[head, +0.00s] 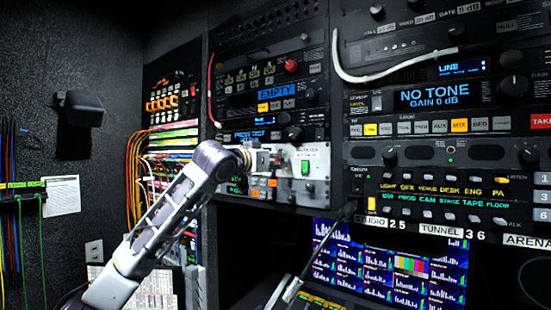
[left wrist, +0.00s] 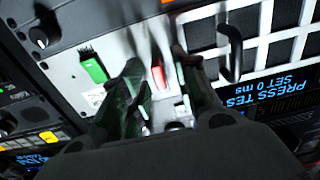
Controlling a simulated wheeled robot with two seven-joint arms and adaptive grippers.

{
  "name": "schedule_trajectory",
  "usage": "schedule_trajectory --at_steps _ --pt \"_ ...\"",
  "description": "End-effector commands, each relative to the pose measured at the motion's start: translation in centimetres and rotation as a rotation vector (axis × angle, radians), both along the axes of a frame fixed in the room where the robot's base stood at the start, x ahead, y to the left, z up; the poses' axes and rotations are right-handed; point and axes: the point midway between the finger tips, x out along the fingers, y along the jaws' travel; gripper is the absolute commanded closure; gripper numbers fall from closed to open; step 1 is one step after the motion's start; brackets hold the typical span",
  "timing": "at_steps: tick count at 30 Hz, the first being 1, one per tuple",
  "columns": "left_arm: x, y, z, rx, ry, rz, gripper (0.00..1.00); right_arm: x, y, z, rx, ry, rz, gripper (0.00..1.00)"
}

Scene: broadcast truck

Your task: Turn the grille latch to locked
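The light-grey panel (head: 322,160) has a green rocker switch (head: 305,167) in the head view; the switch also shows in the left wrist view (left wrist: 95,70). My left gripper (head: 262,160) is at this panel, left of the switch, hiding what lies behind it. In the left wrist view its two fingers (left wrist: 165,95) stand apart. A small red piece (left wrist: 158,74), possibly the grille latch, shows in the gap between them; contact cannot be told. The white-framed grille (left wrist: 262,35) with dark openings is to the right. My right gripper is not seen.
A dark curved handle (left wrist: 231,52) stands out close to the right finger. Rack units with knobs and buttons surround the panel. A white cable (head: 390,70) hangs at upper right. Monitor screens (head: 390,265) sit below, with a thin dark rod (head: 320,250) before them.

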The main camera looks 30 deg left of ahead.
Motion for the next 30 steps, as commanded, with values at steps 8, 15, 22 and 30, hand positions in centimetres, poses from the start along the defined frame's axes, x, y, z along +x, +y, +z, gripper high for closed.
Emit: schedule_trajectory --at_steps 8,15,22,30 --pt "0.44 -0.06 -0.01 0.0 -0.001 0.0 0.7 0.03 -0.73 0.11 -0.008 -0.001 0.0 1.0" --pt "0.41 -0.06 -0.03 0.0 -0.001 0.0 0.85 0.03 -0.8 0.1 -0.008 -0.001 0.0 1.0" --pt "0.41 -0.04 -0.03 0.0 -0.001 0.0 1.0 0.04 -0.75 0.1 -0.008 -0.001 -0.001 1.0" --pt "0.43 -0.05 -0.05 -0.013 0.002 0.0 1.0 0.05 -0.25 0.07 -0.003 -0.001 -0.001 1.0"
